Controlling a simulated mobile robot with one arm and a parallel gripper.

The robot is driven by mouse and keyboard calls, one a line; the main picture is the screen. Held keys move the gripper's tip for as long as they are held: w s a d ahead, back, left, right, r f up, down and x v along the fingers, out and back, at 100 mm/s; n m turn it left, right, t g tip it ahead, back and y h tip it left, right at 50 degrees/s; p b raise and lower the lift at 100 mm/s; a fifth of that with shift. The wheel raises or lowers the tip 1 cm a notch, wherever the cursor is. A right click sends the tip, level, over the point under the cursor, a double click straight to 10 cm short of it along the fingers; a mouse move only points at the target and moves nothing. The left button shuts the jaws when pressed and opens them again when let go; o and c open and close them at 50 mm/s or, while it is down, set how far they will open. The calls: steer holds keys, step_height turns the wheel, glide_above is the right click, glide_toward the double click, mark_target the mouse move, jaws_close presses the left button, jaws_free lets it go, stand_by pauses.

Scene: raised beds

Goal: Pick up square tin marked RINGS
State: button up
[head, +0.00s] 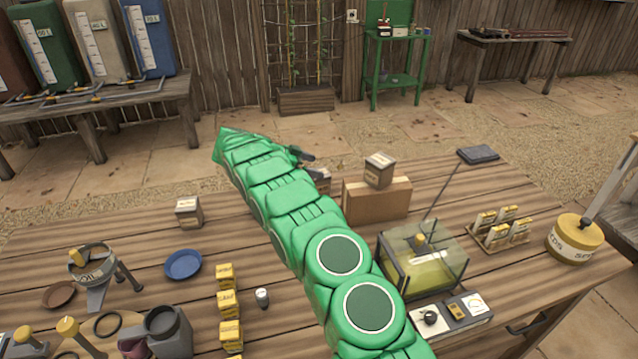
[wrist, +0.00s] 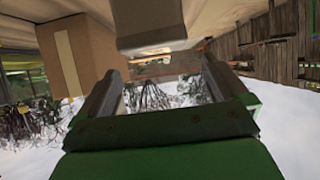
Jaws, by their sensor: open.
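Three small square tins with pale labels show in the head view; I cannot read their lettering, so I cannot tell which says RINGS. One tin (head: 380,170) sits on a cardboard box, one (head: 188,211) stands alone at left, and one (head: 321,181) is partly hidden behind my arm, beside the box. My gripper (wrist: 162,72) is open and empty. Its dark fingertips (head: 303,154) show just past the arm, close to the half-hidden tin. In the upside-down wrist view, a grey tin (wrist: 150,22) stands just beyond the fingers, apart from them.
The cardboard box (head: 376,204) is close beside; it also shows in the wrist view (wrist: 88,58). A glass case (head: 422,262), seed packet rack (head: 498,230), blue dish (head: 183,264) and yellow boxes (head: 228,304) stand on the table. Bare tabletop lies around the left tin.

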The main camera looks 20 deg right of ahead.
mark_target(319, 182)
steer(key=shift+f, duration=0.8)
step_height(319, 182, down, 2)
steer(key=shift+f, duration=0.15)
steer(key=shift+x, duration=1.15)
steer(key=shift+d+f, duration=0.3)
steer(key=shift+d, duration=0.05)
steer(key=c, duration=1.3)
steer(key=shift+o, duration=0.2)
